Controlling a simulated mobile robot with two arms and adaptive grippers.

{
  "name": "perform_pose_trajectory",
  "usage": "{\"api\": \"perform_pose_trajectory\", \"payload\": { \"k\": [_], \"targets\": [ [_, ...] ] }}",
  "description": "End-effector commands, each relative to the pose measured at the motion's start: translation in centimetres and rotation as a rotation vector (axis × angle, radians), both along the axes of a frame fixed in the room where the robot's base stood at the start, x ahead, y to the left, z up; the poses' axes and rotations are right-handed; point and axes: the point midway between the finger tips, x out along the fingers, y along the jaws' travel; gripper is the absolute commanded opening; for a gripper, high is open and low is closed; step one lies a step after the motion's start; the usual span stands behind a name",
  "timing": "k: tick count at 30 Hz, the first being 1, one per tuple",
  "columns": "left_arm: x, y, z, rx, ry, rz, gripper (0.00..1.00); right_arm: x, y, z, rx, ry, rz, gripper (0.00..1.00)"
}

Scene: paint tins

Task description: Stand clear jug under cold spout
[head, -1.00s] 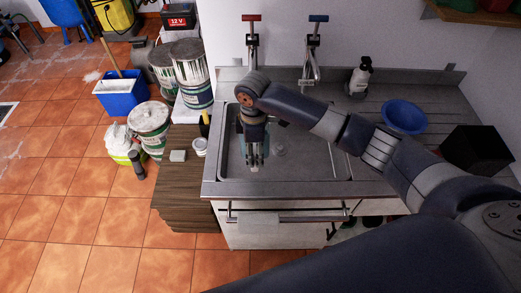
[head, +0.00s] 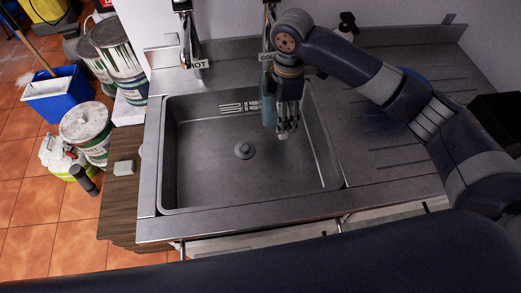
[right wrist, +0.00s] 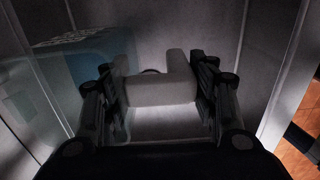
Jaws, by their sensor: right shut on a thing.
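My right gripper (head: 287,128) is shut on the handle of the clear jug and hangs over the right back part of the sink (head: 200,150). The jug (head: 268,108) is bluish and see-through, just left of the fingers and mostly hidden by them. In the right wrist view the jug (right wrist: 82,75) is on the left, with its pale handle (right wrist: 160,91) between the finger pads. The cold spout's label (head: 266,57) shows just behind my wrist, above the jug; the spout tip is hidden. I cannot tell whether the jug touches the sink floor. My left gripper is out of view.
The hot spout's label (head: 196,65) is left of the cold one. The sink is otherwise empty, with a drain (head: 243,150) in the middle. A ribbed draining board (head: 385,165) lies to the right. Paint tins (head: 86,125) and a blue bucket (head: 56,95) stand at left.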

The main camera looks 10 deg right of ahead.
Motion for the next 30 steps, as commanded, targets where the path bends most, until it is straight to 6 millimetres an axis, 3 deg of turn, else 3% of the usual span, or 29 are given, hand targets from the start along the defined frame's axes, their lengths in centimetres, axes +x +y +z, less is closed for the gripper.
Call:
{"api": "perform_pose_trajectory", "payload": {
  "k": [5,12,20,25,30],
  "targets": [
    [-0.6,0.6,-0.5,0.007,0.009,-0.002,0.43,-0.1,0.0,-1.0,0.0,0.0,0.011,0.07],
    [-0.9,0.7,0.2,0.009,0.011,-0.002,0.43,-0.2,0.0,-5.1,0.0,0.001,0.011,0.07],
    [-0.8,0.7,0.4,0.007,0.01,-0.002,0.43,-0.2,0.0,-7.2,0.0,0.0,0.011,0.07],
    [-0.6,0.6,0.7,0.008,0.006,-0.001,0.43,-0.2,0.0,-9.5,-0.001,0.001,0.01,0.07],
    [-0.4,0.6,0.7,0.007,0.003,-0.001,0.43,-0.1,0.0,-10.1,0.0,-0.003,0.011,0.07]
  ]
}}
